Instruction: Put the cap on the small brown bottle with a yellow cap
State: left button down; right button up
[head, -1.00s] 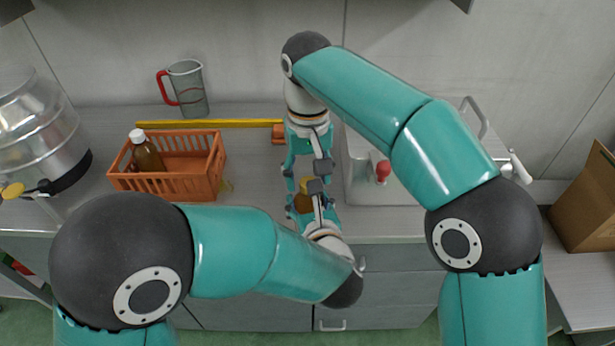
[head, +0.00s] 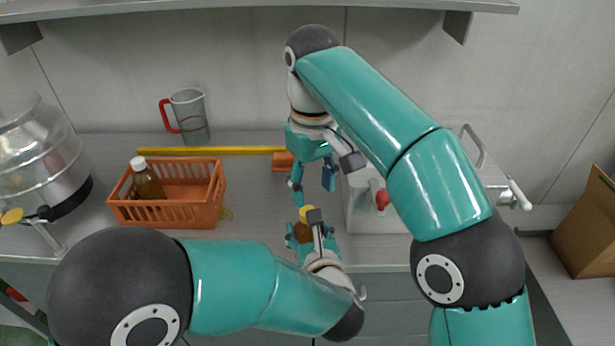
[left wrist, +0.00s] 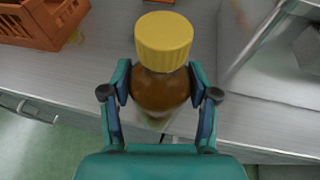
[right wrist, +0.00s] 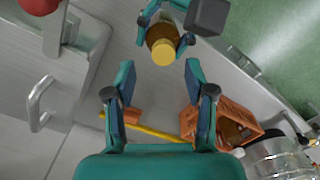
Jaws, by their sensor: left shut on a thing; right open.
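The small brown bottle (left wrist: 160,90) is held between the fingers of my left gripper (left wrist: 160,97), which is shut on it. The yellow cap (left wrist: 163,38) sits on top of the bottle's neck; how tightly it is seated I cannot tell. In the head view the yellow cap (head: 308,214) shows above my left gripper, near the counter's front edge. My right gripper (right wrist: 159,82) is open and empty. In the right wrist view the bottle (right wrist: 160,33) and cap (right wrist: 163,52) lie beyond its fingertips, apart from them.
An orange crate (head: 205,212) with a white-capped brown bottle (head: 148,182) stands at the left. A red-handled jug (head: 190,112) and a yellow bar (head: 210,151) are behind. A metal box with a red knob (head: 382,200) stands right of my grippers. A steel vessel (head: 40,155) is far left.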

aim_at(308, 236)
jog(key=shift+w+a+r+n, duration=0.15)
jog(key=shift+r+n, duration=0.7)
jog(key=shift+n, duration=0.15)
jog(key=shift+w+a+r, duration=0.1)
jog(key=shift+a, duration=0.2)
jog(key=shift+f, duration=0.25)
jog(key=shift+f, duration=3.9)
